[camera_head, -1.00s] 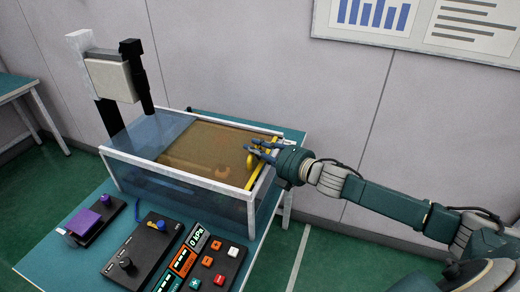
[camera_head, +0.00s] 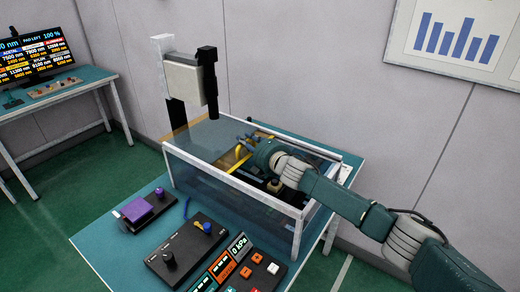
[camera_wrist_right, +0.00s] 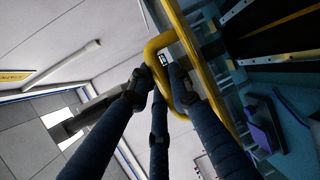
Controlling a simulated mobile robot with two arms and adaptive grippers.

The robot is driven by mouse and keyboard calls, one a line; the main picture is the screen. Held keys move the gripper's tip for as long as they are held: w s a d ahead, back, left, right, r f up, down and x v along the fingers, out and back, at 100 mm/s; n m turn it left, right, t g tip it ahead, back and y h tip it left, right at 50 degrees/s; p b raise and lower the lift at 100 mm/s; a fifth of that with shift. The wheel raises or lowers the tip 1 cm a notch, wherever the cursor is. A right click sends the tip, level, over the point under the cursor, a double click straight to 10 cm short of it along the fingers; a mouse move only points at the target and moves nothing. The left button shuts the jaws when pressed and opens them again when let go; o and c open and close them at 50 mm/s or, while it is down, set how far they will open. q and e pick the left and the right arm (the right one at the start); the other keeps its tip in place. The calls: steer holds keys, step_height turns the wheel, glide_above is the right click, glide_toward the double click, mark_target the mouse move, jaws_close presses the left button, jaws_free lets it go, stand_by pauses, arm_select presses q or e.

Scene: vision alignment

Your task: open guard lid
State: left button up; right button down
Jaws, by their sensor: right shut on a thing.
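The guard box (camera_head: 235,182), with clear walls and a pale frame, stands on the teal table. Its translucent lid (camera_head: 208,134) lies over the left part of the top, and the right part is uncovered, showing dark parts inside. My right gripper (camera_head: 246,143) is shut on the lid's yellow handle (camera_head: 241,160), at the lid's right edge. In the right wrist view the yellow handle (camera_wrist_right: 158,43) passes between the dark fingers (camera_wrist_right: 165,85). The gripper and wrist hide part of the opening. My left gripper is not in view.
A black and white upright unit (camera_head: 190,82) stands behind the box. A control panel (camera_head: 245,268), a black box with knobs (camera_head: 188,250) and a purple pad (camera_head: 137,210) lie in front. A side table with a monitor (camera_head: 38,58) stands at the left.

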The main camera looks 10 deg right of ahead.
steer(key=shift+w+a, duration=0.25)
steer(key=shift+w, duration=0.2)
steer(key=c, duration=1.8)
jaws_free()
steer(key=shift+d+f, duration=0.1)
steer(key=shift+c, duration=0.2)
steer(key=shift+s+d, duration=0.15)
steer(key=shift+s, duration=0.5)
steer(key=v, duration=1)
steer(key=shift+s+d+r, duration=0.2)
steer(key=shift+s+r, duration=0.05)
